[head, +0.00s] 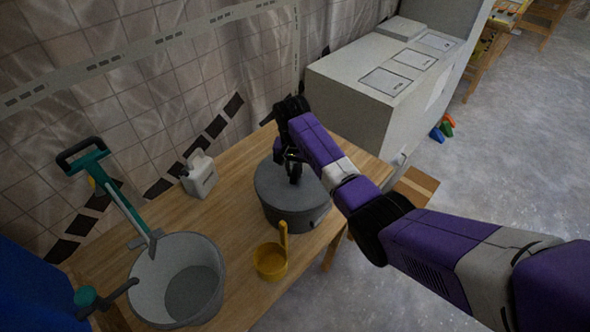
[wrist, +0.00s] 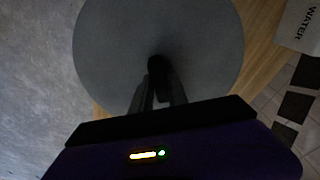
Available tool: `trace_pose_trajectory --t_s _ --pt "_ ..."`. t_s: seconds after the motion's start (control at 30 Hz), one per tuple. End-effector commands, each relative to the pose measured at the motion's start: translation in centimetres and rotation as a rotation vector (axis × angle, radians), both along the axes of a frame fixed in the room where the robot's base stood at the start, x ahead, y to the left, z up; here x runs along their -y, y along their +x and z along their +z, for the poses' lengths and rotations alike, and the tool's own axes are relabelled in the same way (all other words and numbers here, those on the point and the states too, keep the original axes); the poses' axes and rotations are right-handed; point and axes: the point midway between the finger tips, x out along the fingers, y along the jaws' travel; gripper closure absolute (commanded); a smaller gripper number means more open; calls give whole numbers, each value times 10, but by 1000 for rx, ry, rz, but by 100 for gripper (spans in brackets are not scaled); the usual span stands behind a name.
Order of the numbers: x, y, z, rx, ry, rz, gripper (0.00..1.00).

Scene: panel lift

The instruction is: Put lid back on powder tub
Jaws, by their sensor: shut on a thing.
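The powder tub (head: 291,212) is a dark grey round tub standing on the wooden table. The grey round lid (head: 271,184) sits at the tub's top and looks level; I cannot tell whether it is fully seated. In the wrist view the lid (wrist: 110,40) fills the upper middle as a plain grey disc with a dark knob at its centre. My gripper (head: 294,172) is over the middle of the lid, fingers pointing down. In the wrist view my gripper (wrist: 158,92) is shut on the lid's knob, which the fingers partly hide.
A grey bucket (head: 146,272) with a teal-handled tool (head: 122,200) stands at the table's left. A yellow scoop cup (head: 270,262) is close in front of the tub. A white water jug (head: 200,176) stands near the tiled wall. A large grey cabinet (head: 345,95) is behind the table.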

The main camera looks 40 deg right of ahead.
Motion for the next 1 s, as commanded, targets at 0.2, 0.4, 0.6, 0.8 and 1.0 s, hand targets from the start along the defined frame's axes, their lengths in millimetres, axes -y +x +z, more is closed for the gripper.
trace_pose_trajectory --t_s 0.2,0.4,0.6,0.8,1.0 --pt "0 0 0 1 1 0 100" --pt "0 0 0 0 0 0 100" --pt "0 0 0 0 0 0 55" --pt "0 0 0 0 0 0 55" --pt "0 0 0 -1 1 0 33"
